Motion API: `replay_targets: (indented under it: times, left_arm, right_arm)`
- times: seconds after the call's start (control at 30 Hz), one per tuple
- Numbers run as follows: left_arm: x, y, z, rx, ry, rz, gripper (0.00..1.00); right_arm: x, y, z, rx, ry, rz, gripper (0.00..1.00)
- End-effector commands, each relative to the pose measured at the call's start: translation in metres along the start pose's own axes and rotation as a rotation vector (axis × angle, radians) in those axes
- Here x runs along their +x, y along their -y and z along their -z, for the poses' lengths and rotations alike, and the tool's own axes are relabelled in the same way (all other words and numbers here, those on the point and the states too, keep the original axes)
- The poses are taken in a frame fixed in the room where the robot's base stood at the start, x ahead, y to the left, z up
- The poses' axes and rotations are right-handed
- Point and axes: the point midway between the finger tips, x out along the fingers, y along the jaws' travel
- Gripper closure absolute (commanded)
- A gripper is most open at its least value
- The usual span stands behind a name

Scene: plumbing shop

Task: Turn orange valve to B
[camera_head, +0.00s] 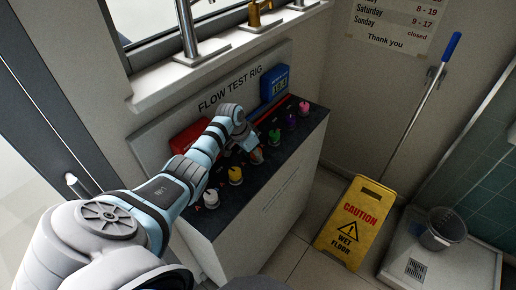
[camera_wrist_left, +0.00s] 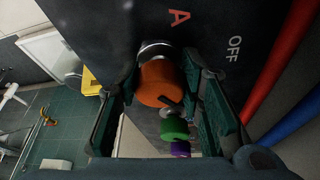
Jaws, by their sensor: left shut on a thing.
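The orange valve (camera_head: 258,157) sits on the dark top of the flow test rig, in the row of coloured valves. My left gripper (camera_head: 248,152) reaches down to it and largely covers it in the head view. In the left wrist view the orange knob (camera_wrist_left: 160,82) lies between the two dark green finger pads, and the gripper is shut on it. A dark mark shows on the knob's lower right side. A red letter A (camera_wrist_left: 180,17) and white OFF (camera_wrist_left: 235,48) are printed near it. The letter B is not visible. My right gripper is out of view.
White (camera_head: 211,198), yellow (camera_head: 235,175), green (camera_head: 274,137), purple (camera_head: 291,123) and pink (camera_head: 304,108) valves share the row. A red box (camera_head: 190,137) and blue meter (camera_head: 275,83) stand behind. A yellow wet-floor sign (camera_head: 355,222) stands right of the rig.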

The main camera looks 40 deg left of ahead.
Motion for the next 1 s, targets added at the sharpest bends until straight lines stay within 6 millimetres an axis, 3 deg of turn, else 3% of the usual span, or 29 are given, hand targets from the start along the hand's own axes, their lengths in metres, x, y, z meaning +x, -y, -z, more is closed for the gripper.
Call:
replay_targets:
  times: [0.67, 0.7, 0.8, 1.0]
  left_arm:
    - [-0.0039, 0.0041, 0.0048, 0.072, -0.011, -0.019, 0.94]
    - [-0.0039, 0.0042, 0.0049, 0.072, -0.011, -0.019, 0.63]
    - [-0.0035, 0.0037, 0.0044, 0.071, -0.009, -0.02, 0.47]
    - [-0.0018, 0.0014, 0.004, 0.072, -0.006, -0.025, 0.46]
  right_arm:
    - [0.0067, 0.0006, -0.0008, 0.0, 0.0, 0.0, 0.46]
    - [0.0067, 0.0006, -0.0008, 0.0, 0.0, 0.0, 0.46]
    - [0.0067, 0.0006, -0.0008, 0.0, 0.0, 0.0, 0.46]
    - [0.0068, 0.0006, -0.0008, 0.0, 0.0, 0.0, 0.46]
